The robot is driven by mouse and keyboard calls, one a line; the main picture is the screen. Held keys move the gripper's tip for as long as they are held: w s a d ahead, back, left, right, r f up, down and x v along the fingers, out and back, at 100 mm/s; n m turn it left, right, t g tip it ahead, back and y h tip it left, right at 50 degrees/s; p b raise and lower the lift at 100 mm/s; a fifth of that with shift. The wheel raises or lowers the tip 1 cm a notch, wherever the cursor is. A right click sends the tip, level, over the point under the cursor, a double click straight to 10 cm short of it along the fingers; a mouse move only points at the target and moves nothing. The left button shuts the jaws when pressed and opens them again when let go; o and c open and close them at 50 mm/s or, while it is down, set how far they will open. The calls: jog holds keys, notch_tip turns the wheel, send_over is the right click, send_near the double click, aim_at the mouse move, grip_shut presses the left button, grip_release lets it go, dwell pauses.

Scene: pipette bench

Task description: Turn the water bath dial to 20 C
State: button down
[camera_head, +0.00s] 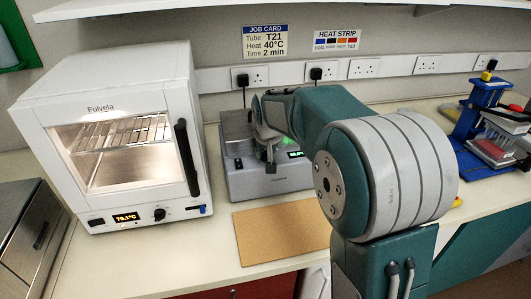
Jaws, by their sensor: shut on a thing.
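The water bath (285,184) is a grey box on the bench, right of the white oven. Its small green-lit display (296,154) shows to the right of my gripper; the digits are too small to read with certainty. My gripper (270,163) is at the front of the bath, fingers pointing down, and is shut on the dial. The dial itself is hidden behind the fingers, so its setting cannot be seen. My arm covers the right part of the bath.
A white oven (110,130) with a lit window stands left of the bath. A brown board (270,233) lies in front of it. A blue rack (480,110) stands at the far right. Sockets, a job card (265,41) and a heat strip card (337,40) are on the wall.

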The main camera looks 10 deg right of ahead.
jog(key=shift+n, duration=0.6)
jog(key=c, duration=0.7)
grip_release()
jog(key=shift+f, duration=0.1)
jog(key=v, duration=1.1)
jog(key=shift+d+r, duration=0.15)
jog(key=shift+r, duration=0.3)
